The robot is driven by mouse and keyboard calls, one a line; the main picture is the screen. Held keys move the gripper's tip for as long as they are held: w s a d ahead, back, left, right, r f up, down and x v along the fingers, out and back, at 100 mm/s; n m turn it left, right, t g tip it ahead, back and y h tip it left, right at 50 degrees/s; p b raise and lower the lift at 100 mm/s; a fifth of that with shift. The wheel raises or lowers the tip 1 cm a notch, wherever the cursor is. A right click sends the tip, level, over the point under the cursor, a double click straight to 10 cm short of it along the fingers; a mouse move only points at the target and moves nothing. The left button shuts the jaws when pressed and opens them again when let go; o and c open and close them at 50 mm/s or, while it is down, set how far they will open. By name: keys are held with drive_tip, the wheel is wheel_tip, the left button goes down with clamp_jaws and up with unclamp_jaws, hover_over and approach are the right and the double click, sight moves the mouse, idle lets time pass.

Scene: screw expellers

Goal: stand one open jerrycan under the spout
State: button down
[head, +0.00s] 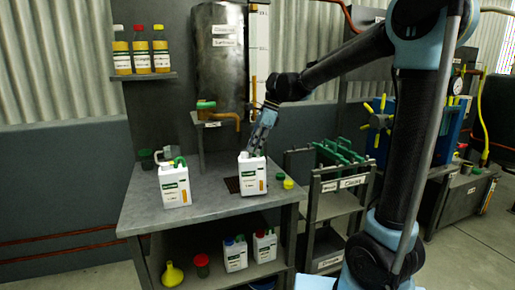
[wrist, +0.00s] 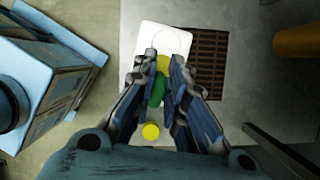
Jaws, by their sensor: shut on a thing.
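A white jerrycan (head: 252,178) with a green and yellow label stands upright at the front right of the workbench. My gripper (head: 257,147) is shut on its top from above; whether its base touches the bench is unclear. In the wrist view its white top (wrist: 165,38) shows beyond my fingers (wrist: 163,65), with a yellow patch between them; its mouth is mostly hidden. The orange spout (head: 231,115) of the dark tank (head: 219,60) is behind and left of it, above the bench. A brown grate (wrist: 210,62) lies beside the can. A second white jerrycan (head: 174,187) stands at left.
Loose green (head: 281,177) and yellow (head: 288,184) caps lie right of the held can. A green valve handle (head: 206,105) tops the spout. Capped jerrycans (head: 235,255), a yellow funnel (head: 172,274) and a red jar (head: 202,266) sit below. A rack (head: 335,190) stands right.

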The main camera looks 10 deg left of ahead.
drive_tip(key=w+a+f, duration=0.2)
drive_tip(key=w+a, duration=0.2)
drive_tip(key=w, duration=0.4)
drive_tip(key=shift+a+f, duration=0.2)
drive_tip(key=shift+a, duration=0.15)
idle(0.5)
drive_tip(key=c, duration=1.3)
unclamp_jaws()
drive_tip(key=shift+f, duration=0.1)
drive_tip(key=shift+w+a+f, duration=0.1)
drive_tip(key=shift+w+f, duration=0.65)
drive_tip(key=shift+w, duration=0.15)
drive_tip(key=s+v, duration=0.2)
drive_tip(key=v, duration=1)
drive_tip(key=shift+w+r, duration=0.4)
drive_tip(key=shift+r, duration=0.15)
drive_tip(key=shift+d, duration=0.2)
